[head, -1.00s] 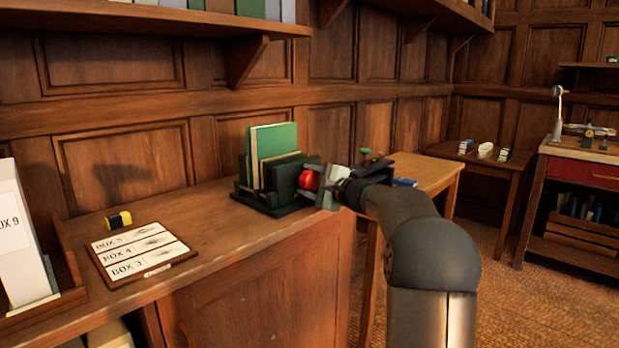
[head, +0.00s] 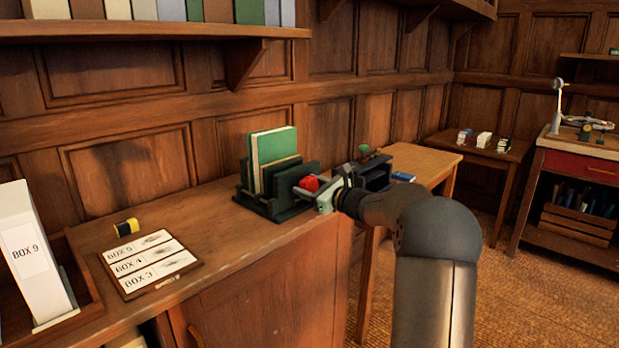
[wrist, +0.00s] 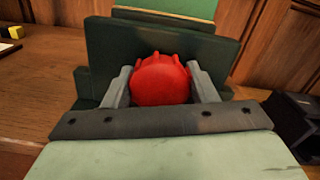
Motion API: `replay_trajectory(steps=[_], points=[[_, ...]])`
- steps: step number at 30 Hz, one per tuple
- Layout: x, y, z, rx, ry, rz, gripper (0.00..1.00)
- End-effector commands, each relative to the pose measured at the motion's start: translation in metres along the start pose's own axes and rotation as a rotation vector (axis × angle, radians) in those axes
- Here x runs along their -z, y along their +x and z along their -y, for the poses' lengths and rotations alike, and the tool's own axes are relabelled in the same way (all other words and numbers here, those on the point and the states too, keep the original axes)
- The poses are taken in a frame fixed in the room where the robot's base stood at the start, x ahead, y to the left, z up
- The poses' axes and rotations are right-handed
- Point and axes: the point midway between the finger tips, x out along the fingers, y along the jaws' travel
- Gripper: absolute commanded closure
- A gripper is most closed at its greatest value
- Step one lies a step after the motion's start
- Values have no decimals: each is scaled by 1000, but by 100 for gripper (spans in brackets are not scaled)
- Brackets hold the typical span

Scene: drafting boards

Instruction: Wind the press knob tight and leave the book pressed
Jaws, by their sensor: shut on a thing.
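The red press knob (wrist: 160,80) sits between the two grey fingers of my gripper (wrist: 158,84) in the wrist view. My gripper is shut on it, a finger on either side. In the head view the red knob (head: 309,184) shows at the right side of the dark green press (head: 268,209). A green book (head: 272,147) stands upright in the press, between its dark plates. Whether the near plate bears firmly on the book is hard to tell. The knob's screw is hidden behind the knob.
The press stands on a wooden cabinet top (head: 200,232). A box-label board (head: 150,265), a yellow and black item (head: 126,227) and a white box (head: 30,255) lie to the left. A shelf (head: 150,30) overhangs behind. A small table (head: 425,165) stands to the right.

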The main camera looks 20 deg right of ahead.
Motion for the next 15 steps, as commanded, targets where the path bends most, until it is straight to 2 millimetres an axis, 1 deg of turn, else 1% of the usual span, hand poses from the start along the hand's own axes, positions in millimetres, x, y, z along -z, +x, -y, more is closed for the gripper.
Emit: replay_trajectory(steps=[1,6,15], points=[[-3,0,1,-1,43,-3,71],[-2,0,2,1,164,-3,71],[0,0,1,0,296,-3,71]])
